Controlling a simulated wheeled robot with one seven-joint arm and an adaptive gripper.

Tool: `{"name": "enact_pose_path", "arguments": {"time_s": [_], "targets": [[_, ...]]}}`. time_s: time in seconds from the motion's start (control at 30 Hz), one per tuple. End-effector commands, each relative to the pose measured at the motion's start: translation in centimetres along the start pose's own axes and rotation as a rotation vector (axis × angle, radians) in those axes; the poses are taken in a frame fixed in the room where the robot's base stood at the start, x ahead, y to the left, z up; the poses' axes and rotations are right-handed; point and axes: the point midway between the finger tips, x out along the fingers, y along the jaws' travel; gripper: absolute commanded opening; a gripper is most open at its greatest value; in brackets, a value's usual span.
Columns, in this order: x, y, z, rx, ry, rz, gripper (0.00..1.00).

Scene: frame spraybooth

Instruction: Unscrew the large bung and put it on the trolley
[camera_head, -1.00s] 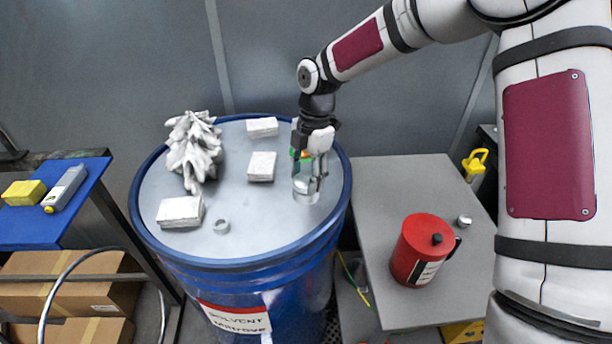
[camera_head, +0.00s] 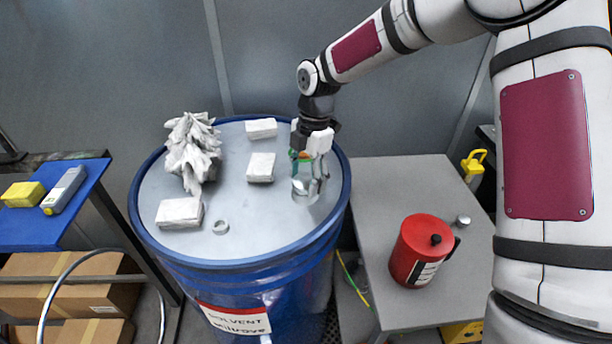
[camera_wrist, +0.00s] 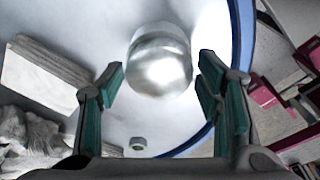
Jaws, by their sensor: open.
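The large bung (camera_head: 305,188) is a shiny silver cylinder on the right part of the blue drum's grey lid (camera_head: 250,215). It also shows in the wrist view (camera_wrist: 160,65), upper middle. My gripper (camera_head: 311,170) points down over it and is open. In the wrist view, the green-padded fingers (camera_wrist: 162,75) stand apart on either side of the bung, with visible gaps. I cannot tell whether the bung is seated in its hole. The grey-topped table to the right, apparently the trolley (camera_head: 385,185), has clear space at its back and middle.
A red can (camera_head: 421,250) and a small silver cap (camera_head: 462,221) are on the grey top. Several white blocks (camera_head: 180,212), a crumpled white rag (camera_head: 192,150) and a small ring (camera_head: 220,227) are on the lid. A blue-topped bench (camera_head: 85,190) stands left.

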Motion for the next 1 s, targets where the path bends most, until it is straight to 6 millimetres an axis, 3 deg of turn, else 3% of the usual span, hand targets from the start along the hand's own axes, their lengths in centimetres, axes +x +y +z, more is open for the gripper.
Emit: {"name": "enact_pose_path", "arguments": {"time_s": [0.6, 0.77, 1.0], "targets": [[-0.12, -0.13, -0.19, 0.594, -0.001, 0.091, 0.59], [-0.06, -0.15, -0.19, 0.674, -0.001, 0.102, 0.59], [-0.11, -0.14, -0.28, 0.950, -0.001, 0.145, 0.59]]}}
